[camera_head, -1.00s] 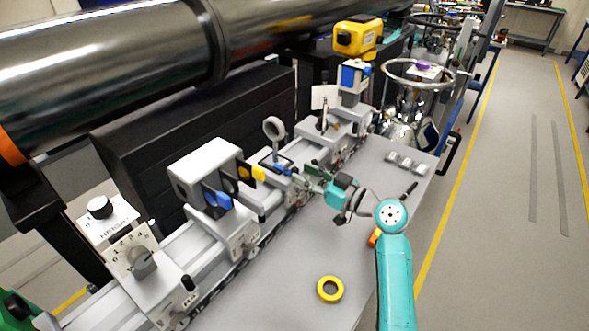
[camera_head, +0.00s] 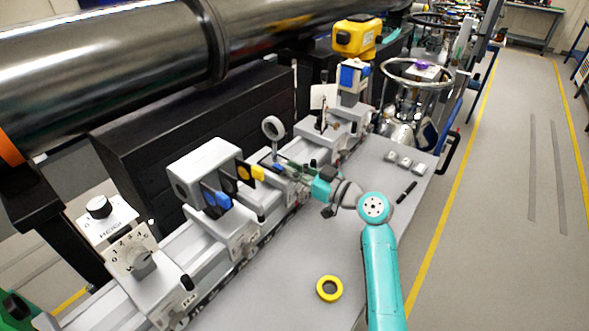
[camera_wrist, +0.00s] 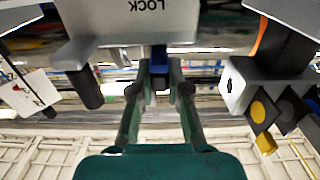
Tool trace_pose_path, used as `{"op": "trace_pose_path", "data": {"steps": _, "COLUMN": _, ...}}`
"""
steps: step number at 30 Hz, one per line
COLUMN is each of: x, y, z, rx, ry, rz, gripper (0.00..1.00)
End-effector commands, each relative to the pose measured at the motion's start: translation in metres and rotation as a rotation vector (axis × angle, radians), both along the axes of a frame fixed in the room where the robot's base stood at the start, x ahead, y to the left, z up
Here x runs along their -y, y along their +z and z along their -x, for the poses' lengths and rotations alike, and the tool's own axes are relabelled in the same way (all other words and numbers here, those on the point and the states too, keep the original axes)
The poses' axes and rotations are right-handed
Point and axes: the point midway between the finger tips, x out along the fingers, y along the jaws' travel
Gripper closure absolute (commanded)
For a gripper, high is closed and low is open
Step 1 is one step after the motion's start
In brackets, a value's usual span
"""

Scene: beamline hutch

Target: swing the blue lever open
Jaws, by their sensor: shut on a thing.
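The blue lever (camera_head: 278,166) is a small blue bar on the rail-mounted equipment, below the round ring-shaped holder. My gripper (camera_head: 290,168) reaches it from the right, with its teal body over the rail. In the wrist view the lever (camera_wrist: 158,54) shows as a blue piece between the two fingertips, and my gripper (camera_wrist: 158,78) is shut on it. A grey block marked LOCK (camera_wrist: 145,20), its lettering upside down, is just above. The fingers hide much of the lever, so its exact angle cannot be told.
A grey housing with blue and yellow filter tabs (camera_head: 205,170) stands left of the lever; the ring holder (camera_head: 273,129) stands behind. Yellow tape (camera_head: 330,288), a black marker (camera_head: 406,192) and small grey blocks (camera_head: 404,161) lie on the table. The front tabletop is mostly clear.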

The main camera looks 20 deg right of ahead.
Motion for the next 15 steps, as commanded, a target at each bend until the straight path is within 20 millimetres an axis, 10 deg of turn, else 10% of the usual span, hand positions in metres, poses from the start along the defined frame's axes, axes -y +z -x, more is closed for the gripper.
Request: {"op": "trace_pose_path", "data": {"steps": 15, "x": -0.0060, "y": -0.0004, "z": 0.0038, "rx": 0.001, "ry": -0.153, "rz": 0.001, "gripper": 1.00}}
